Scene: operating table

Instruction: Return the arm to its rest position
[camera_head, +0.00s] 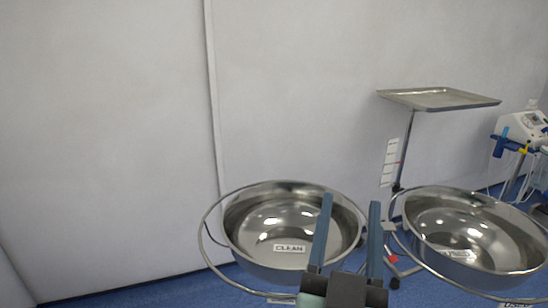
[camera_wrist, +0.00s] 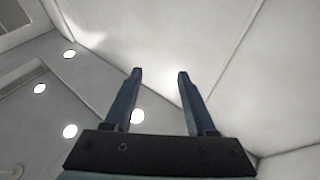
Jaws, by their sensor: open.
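My gripper (camera_head: 350,202) is at the lower middle of the head view, with its two blue fingers pointing up and spread apart. It is open, and nothing shows between the fingers. In the head view it overlaps the right part of a steel bowl labelled CLEAN. In the wrist view my gripper (camera_wrist: 160,73) is also open and empty, seen against the white ceiling and walls. Most of my arm is out of view.
The CLEAN bowl (camera_head: 260,222) sits in a ring stand. A second labelled steel bowl (camera_head: 440,215) stands to the right. Behind is a raised steel tray (camera_head: 430,98) on a pole. A white medical device (camera_head: 520,126) is at the far right. The left side shows bare wall.

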